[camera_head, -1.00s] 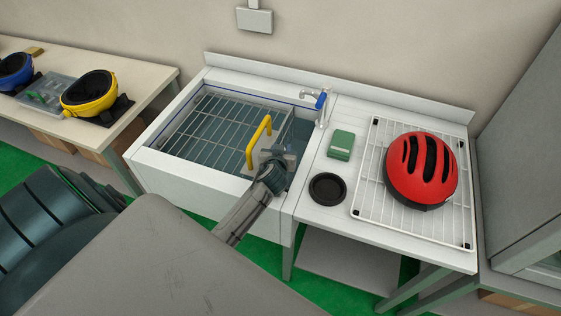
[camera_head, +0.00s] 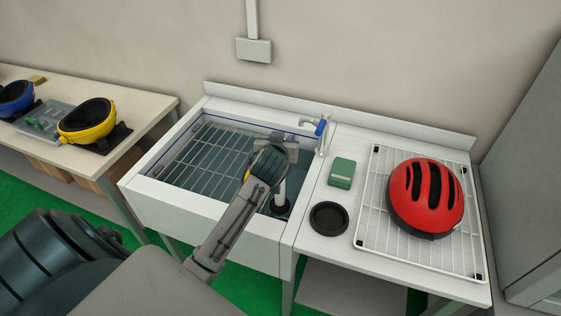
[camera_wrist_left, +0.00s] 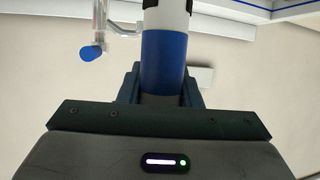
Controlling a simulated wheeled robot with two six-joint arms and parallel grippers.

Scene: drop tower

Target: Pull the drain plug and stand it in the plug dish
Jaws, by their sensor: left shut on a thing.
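The drain plug is a pale upright tube with a black foot (camera_head: 280,208), in the right, rack-free part of the sink (camera_head: 205,218). My left gripper (camera_head: 277,150) is shut on its upper end. In the left wrist view the plug (camera_wrist_left: 164,60) shows a blue band and a white stretch between the fingers. I cannot tell whether the foot is clear of the sink floor. The black round plug dish (camera_head: 328,218) lies empty on the board right of the sink. My right gripper is not in view.
A wire rack (camera_head: 206,155) covers the sink's left part; its yellow handle is mostly hidden by my arm. A tap with a blue lever (camera_head: 320,127) stands behind. A green block (camera_head: 341,173) and a red helmet (camera_head: 426,196) on a white grid are right.

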